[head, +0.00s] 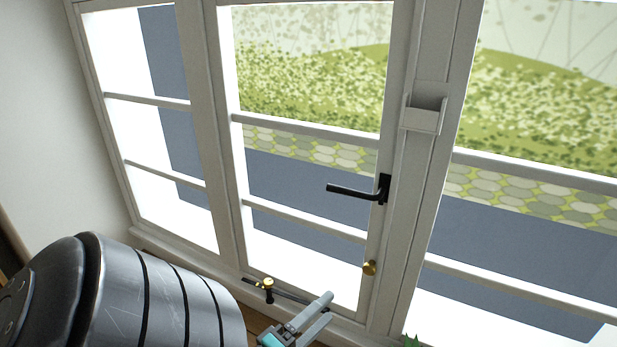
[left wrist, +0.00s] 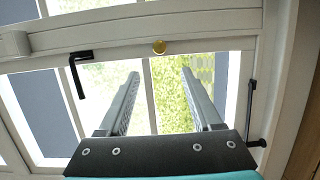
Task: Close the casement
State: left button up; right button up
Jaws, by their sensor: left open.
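The casement (head: 305,219) is the white middle sash with glazing bars in the head view. It carries a black lever handle (head: 358,193) and, below that, a brass knob (head: 369,268). A dark stay bar with a brass peg (head: 268,290) lies along its bottom. My left gripper (head: 328,307) is open and empty, low in front of the casement, below and left of the knob. In the left wrist view, the knob (left wrist: 159,47) shows beyond and between the open fingers (left wrist: 161,75), with the handle (left wrist: 80,75) to the left. I cannot tell how far the casement stands ajar. My right gripper is out of view.
A white box-like holder (head: 422,117) is on the post right of the casement. Other panes flank it on both sides. A green leaf tip (head: 411,341) shows at the bottom edge. The sill (head: 180,257) runs below the windows.

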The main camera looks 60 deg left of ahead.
pick_arm(q)
jog(key=shift+v, duration=1.65)
